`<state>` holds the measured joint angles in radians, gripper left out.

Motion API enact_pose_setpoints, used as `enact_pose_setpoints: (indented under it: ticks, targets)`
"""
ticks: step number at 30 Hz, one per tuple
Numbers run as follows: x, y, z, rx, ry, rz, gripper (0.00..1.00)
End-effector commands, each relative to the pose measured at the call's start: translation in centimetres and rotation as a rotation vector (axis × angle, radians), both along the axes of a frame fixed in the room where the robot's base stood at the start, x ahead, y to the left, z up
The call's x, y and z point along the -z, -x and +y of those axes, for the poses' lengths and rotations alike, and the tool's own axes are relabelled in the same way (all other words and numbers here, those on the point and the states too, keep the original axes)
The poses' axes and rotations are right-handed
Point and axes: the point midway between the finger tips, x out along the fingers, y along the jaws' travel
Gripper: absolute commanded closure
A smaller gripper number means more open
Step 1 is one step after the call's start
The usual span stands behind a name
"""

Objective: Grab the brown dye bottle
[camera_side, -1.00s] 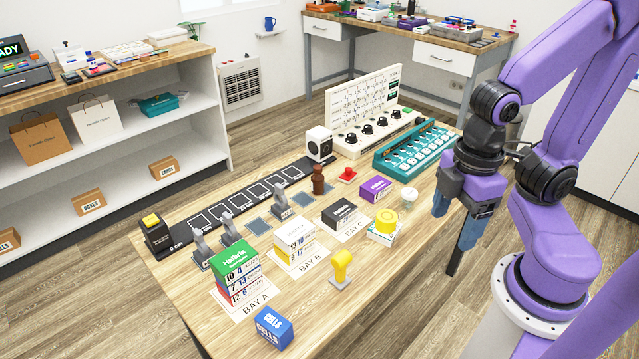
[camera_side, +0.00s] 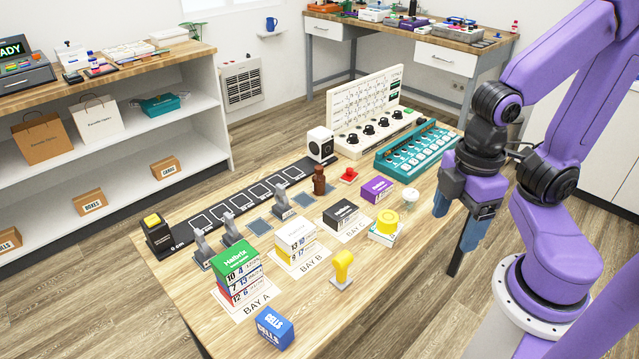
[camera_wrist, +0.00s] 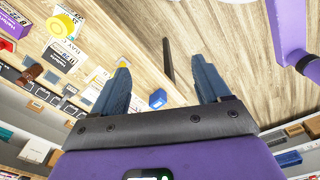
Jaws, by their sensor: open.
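The brown dye bottle (camera_side: 319,181) stands upright on the table, left of the red button and in front of the white speaker-like cube. It also shows small at the left of the wrist view (camera_wrist: 32,73). My gripper (camera_side: 457,245) hangs at the right edge of the table, pointing down, well to the right of the bottle and apart from it. In the wrist view its two blue fingers (camera_wrist: 162,80) are spread wide with nothing between them.
A yellow round piece (camera_side: 387,221), a purple box (camera_side: 377,189), a black box (camera_side: 341,215) and a red button (camera_side: 348,174) stand between bottle and gripper. Grey levers (camera_side: 281,201) stand left of the bottle. A teal rack (camera_side: 417,150) is behind.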

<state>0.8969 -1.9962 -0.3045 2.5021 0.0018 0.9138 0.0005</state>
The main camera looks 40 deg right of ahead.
Motion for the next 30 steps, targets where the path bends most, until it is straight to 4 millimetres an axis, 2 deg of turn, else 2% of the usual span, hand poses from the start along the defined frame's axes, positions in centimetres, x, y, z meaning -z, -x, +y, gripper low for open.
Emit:
enact_pose_setpoints:
  ticks: [7, 11, 20, 30]
  targets:
    - [0.1, -0.5, 0.1, -0.004, 0.013, -0.006, 0.24]
    - [0.4, -3.0, 0.4, -0.029, 0.081, -0.042, 0.24]
    - [2.5, -14.5, 0.6, -0.165, 0.382, -0.156, 0.24]
    - [7.0, -27.6, -1.4, -0.368, 0.724, -0.200, 0.24]
